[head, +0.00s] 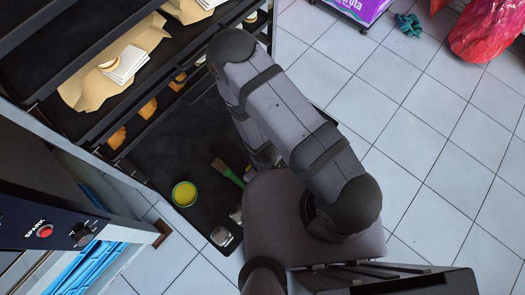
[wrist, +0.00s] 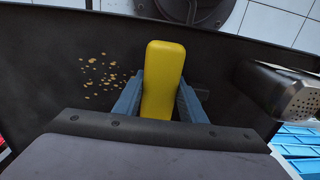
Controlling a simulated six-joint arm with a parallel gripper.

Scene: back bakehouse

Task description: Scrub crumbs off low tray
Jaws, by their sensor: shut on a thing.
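My gripper (wrist: 157,92) is shut on a yellow block with rounded edges (wrist: 164,75), which stands up between the two blue-grey fingers in the wrist view. The low tray (wrist: 40,95) is black, and it also shows in the head view (head: 180,150) at the bottom of the rack. Tan crumbs (wrist: 97,77) lie scattered on the tray, left of my gripper and apart from the yellow block. The block's lower end is hidden by my gripper, so I cannot tell whether it touches the tray. In the head view my arm hides the gripper and the crumbs.
A tub of yellow stuff (head: 184,194) and a green-handled brush (head: 228,173) are on the low tray. A metal shaker (wrist: 284,90) lies right of my gripper. Rack shelves with baked goods and paper (head: 115,70) overhang the tray's left. Tiled floor (head: 420,120) is open to the right.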

